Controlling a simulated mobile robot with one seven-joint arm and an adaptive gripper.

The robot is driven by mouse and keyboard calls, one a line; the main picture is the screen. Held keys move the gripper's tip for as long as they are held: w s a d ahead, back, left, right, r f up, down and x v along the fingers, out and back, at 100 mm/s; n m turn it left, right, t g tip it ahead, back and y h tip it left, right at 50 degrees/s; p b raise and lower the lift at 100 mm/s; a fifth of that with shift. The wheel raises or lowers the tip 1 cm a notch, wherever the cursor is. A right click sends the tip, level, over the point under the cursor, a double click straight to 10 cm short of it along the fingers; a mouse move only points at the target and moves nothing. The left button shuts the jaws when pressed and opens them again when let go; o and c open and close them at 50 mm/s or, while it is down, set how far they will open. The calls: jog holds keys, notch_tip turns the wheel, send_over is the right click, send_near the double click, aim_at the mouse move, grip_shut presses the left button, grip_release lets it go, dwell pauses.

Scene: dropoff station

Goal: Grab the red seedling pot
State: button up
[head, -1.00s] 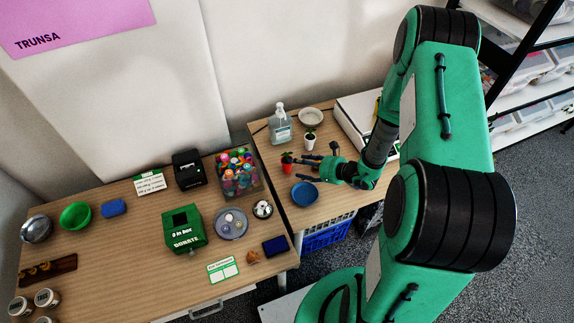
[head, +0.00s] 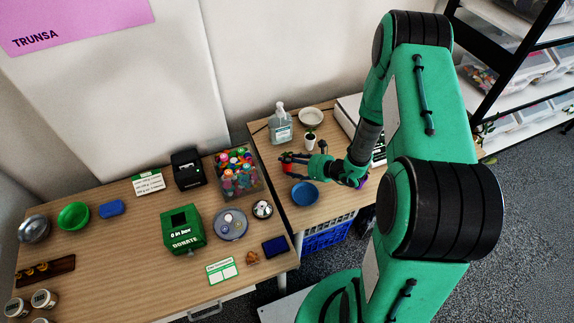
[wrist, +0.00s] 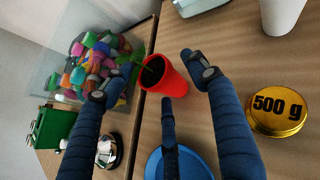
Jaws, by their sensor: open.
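The red seedling pot (wrist: 168,79) stands on the wooden table, with dark soil and a thin stem showing at its open top. In the wrist view my gripper (wrist: 155,88) is open, with one finger to the left of the pot, one to the right and a third below it in the picture. The fingers reach around the pot, and I see no clear contact. In the head view my gripper (head: 290,165) is at the pot (head: 287,157), and the fingers partly hide it.
A blue bowl (head: 304,194) lies close in front of the pot. A clear bin of colourful items (wrist: 75,50) is to the left. A gold 500 g weight (wrist: 278,114) lies to the right.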

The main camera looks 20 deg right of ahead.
jog(key=shift+s, duration=0.1)
jog(key=c, duration=1.5)
grip_shut()
jog(key=shift+r, duration=0.6)
notch_tip(320, 180, up, 2)
jog(key=shift+r+p, duration=0.15)
jog(key=shift+p, duration=0.35)
jog(key=s, duration=0.5)
jog(key=s+a+r+p, duration=0.1)
jog(key=s, duration=0.4)
jog(key=s+a, duration=0.1)
jog(key=s, duration=0.4)
jog(key=shift+s+r+p, duration=0.25)
jog(key=shift+s+p, duration=0.1)
jog(key=shift+s, duration=0.05)
